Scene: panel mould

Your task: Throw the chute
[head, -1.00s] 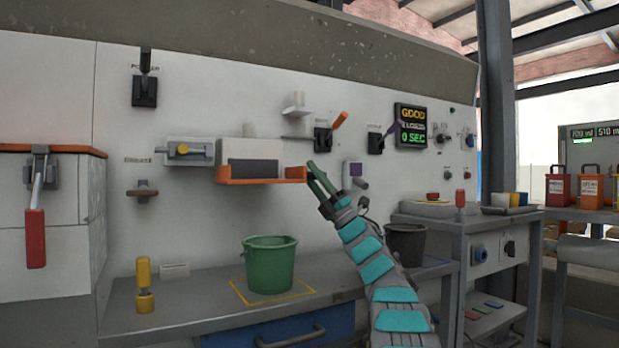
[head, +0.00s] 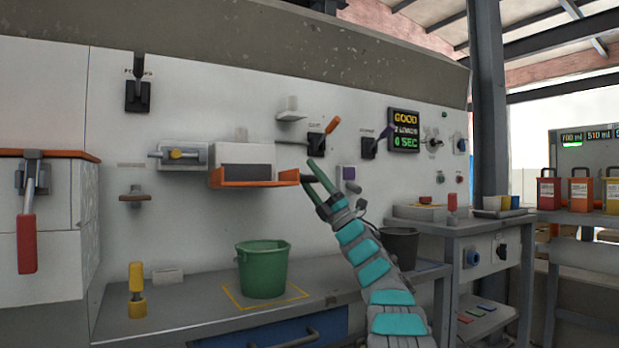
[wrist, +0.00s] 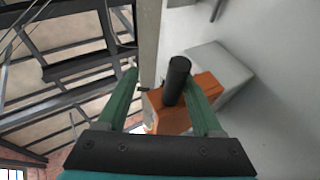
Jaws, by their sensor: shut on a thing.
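The orange chute tray (head: 240,183) is fixed to the white wall panel below a grey-white box. A dark round handle (head: 308,181) stands at its right end. My gripper (head: 313,180) is at that end, with one green finger above the handle and one below. In the wrist view, the dark handle (wrist: 176,78) stands between the two green fingers of my gripper (wrist: 163,95), in front of an orange block (wrist: 190,98). My gripper is shut on the handle; the exact contact of each finger is hard to see.
A green bucket (head: 263,270) stands on the bench (head: 200,315) below the tray. An orange-handled lever (head: 325,135) and a purple-handled lever (head: 374,144) are on the panel above my gripper. A dark bucket (head: 399,247) stands behind my arm.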

